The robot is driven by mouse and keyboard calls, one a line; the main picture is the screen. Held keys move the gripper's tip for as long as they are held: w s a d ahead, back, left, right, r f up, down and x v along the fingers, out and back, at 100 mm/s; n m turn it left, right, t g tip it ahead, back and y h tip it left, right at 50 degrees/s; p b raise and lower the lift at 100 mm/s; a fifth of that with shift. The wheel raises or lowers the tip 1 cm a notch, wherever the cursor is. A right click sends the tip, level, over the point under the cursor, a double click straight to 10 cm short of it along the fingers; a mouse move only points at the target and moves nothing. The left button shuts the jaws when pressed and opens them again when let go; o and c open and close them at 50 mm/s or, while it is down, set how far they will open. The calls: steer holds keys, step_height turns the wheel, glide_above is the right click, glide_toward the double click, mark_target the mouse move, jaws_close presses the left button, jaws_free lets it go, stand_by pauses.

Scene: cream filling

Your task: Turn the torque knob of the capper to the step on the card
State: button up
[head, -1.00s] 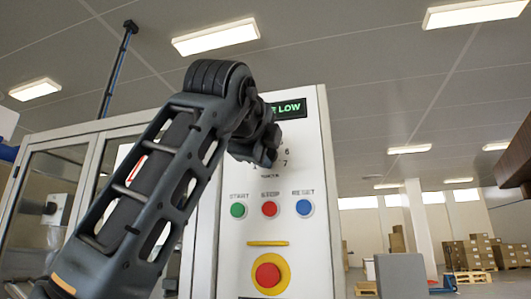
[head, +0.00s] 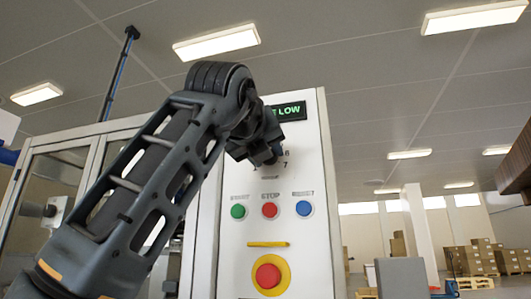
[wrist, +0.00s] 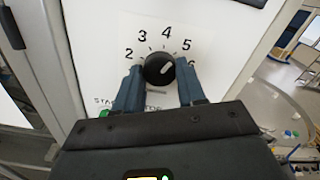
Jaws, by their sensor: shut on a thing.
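The torque knob (wrist: 155,70) is a round black dial with a white pointer mark, on the white front of the capper (head: 236,273). Printed numbers arc around it; 2, 3, 4 and 5 are readable in the wrist view, and a partly covered 6 is at right. The pointer mark lies on the knob's right side; its exact step is hard to tell. My gripper (wrist: 158,75) is shut on the knob, one blue-grey finger on each side. In the head view my gripper (head: 266,156) hides the knob. I cannot make out the card.
A green-lit display (head: 288,111) above reads LOW, its left part covered. Below sit a green button (head: 238,211), a red button (head: 270,210), a blue button (head: 304,208) and a red emergency stop (head: 268,276) on yellow. Stacked boxes (head: 470,259) stand far right.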

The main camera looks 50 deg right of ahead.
steer(key=shift+f+m, duration=0.2)
steer(key=shift+m, duration=1)
steer(key=o, duration=1.1)
steer(key=shift+r, duration=0.1)
steer(key=shift+c, duration=0.2)
steer(key=b+v, duration=0.1)
steer(key=v, duration=0.6)
steer(key=shift+s+a, duration=0.15)
steer(key=shift+a, duration=0.2)
